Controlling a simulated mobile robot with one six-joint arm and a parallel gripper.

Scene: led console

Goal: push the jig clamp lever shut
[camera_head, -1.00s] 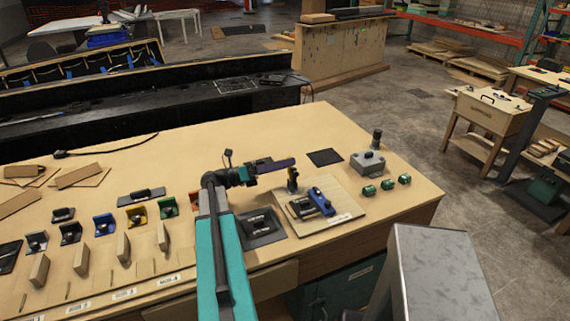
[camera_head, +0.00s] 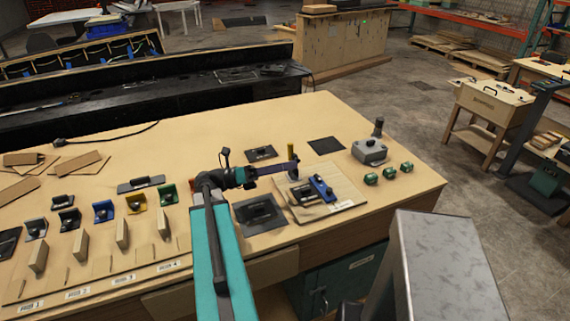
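The jig (camera_head: 345,190) is a pale wooden board at the right of the bench, with a blue block (camera_head: 322,188) and dark metal parts on it. The clamp lever (camera_head: 291,151) stands upright at the board's back left, with a yellowish upper part. My gripper (camera_head: 293,166) reaches in from the left at the lever, and its dark end overlaps the lever's lower part. I cannot tell whether they touch. The fingers are too small and dark to show whether they are open or shut.
A black plate (camera_head: 262,222) lies left of the jig. A dark pad (camera_head: 326,145) and a grey box with a knob (camera_head: 369,151) are behind it. Several green parts (camera_head: 388,173) stand to the right. Coloured brackets (camera_head: 136,202) and wooden blocks (camera_head: 122,233) line the left.

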